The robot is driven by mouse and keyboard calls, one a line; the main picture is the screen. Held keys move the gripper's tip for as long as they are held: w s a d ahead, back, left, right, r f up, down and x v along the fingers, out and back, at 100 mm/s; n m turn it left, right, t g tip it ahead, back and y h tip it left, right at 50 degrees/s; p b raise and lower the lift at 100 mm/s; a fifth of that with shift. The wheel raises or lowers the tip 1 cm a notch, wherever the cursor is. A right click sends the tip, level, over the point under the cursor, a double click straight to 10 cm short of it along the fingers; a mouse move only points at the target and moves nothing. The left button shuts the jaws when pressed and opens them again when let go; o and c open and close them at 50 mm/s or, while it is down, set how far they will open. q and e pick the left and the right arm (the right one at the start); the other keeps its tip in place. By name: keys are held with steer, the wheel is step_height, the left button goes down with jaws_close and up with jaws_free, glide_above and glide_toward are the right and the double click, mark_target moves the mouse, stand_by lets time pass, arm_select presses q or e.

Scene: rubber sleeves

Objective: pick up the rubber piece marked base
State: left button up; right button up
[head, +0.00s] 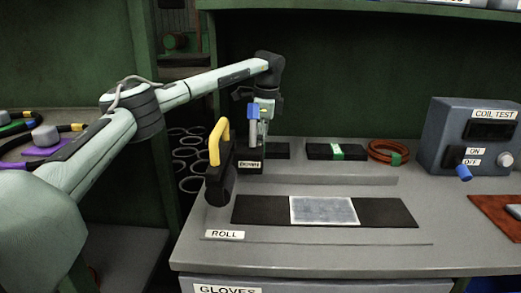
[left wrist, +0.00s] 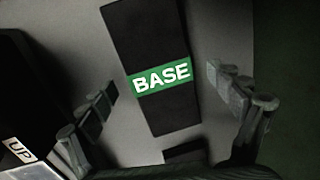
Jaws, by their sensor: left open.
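The rubber piece marked BASE (left wrist: 165,108) is a black strip with a green band lettered in white. In the left wrist view it lies flat below my left gripper (left wrist: 160,86), whose fingers are spread apart on either side of it with nothing between them. In the head view, my left gripper (head: 265,115) hangs over the back of the bench. One black end of the BASE piece (head: 279,150) seems to show there; a dark block and my gripper appear to hide its band. My right gripper is in neither view.
Another green-banded black piece (head: 320,152) and an orange coil (head: 388,150) lie to the right. A long mat (head: 390,212) lies in front.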

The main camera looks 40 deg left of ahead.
arm_select(q)
steer(key=c, duration=1.4)
steer(key=shift+c, duration=0.6)
steer(key=shift+r, duration=0.25)
